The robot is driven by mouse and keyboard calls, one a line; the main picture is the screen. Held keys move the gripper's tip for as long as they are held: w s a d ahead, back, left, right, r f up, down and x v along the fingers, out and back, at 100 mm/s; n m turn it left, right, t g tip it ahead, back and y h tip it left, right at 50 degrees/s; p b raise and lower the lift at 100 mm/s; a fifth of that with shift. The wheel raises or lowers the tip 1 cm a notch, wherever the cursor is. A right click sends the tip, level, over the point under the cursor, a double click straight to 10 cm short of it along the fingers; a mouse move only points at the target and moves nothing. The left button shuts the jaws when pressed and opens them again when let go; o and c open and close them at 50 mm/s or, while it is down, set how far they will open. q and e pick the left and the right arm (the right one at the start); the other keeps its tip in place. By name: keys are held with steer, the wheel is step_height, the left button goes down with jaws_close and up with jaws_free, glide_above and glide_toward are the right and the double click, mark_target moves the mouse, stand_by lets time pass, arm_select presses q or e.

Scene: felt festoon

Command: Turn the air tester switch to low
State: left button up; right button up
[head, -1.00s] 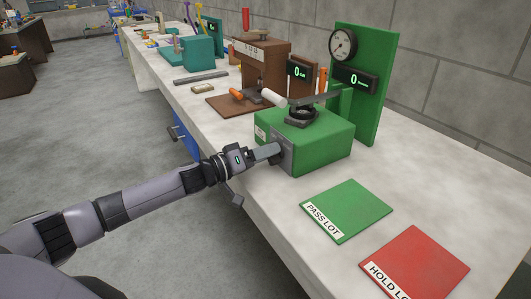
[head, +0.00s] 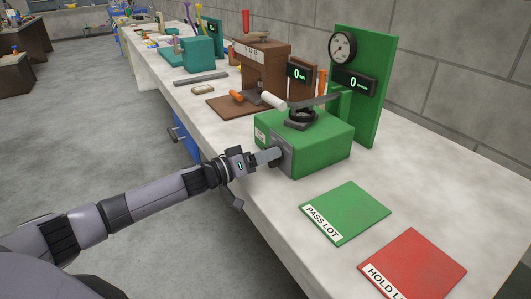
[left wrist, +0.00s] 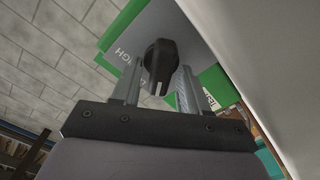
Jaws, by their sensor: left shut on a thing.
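The air tester is a green box (head: 318,140) near the front edge of the bench, with a grey plate on its left face. In the left wrist view that grey plate (left wrist: 185,30) carries a black switch knob (left wrist: 157,58) with a white mark at its lower end. My left gripper (head: 277,154) reaches the plate from the left. Its fingers are shut on the knob, one at each side. In the head view the fingers hide the knob. My right gripper is not in view.
A green panel (head: 373,115) with a gauge and a display stands behind the box. A green PASS LOT mat (head: 350,212) and a red HOLD LOT mat (head: 420,265) lie at the front right. A brown station (head: 262,70) stands farther back.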

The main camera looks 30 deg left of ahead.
arm_select(q)
steer(key=shift+r+m+p, duration=0.15)
steer(key=shift+m+p, duration=0.3)
steer(key=shift+m, duration=0.35)
steer(key=shift+m+p, duration=0.3)
steer(key=shift+m, duration=0.6)
steer(key=shift+s+d+m+p, duration=0.15)
steer(key=shift+m+p, duration=0.25)
steer(key=shift+m, duration=1.4)
steer(key=o, duration=0.7)
steer(key=shift+c, duration=0.2)
steer(key=shift+v, duration=3.55)
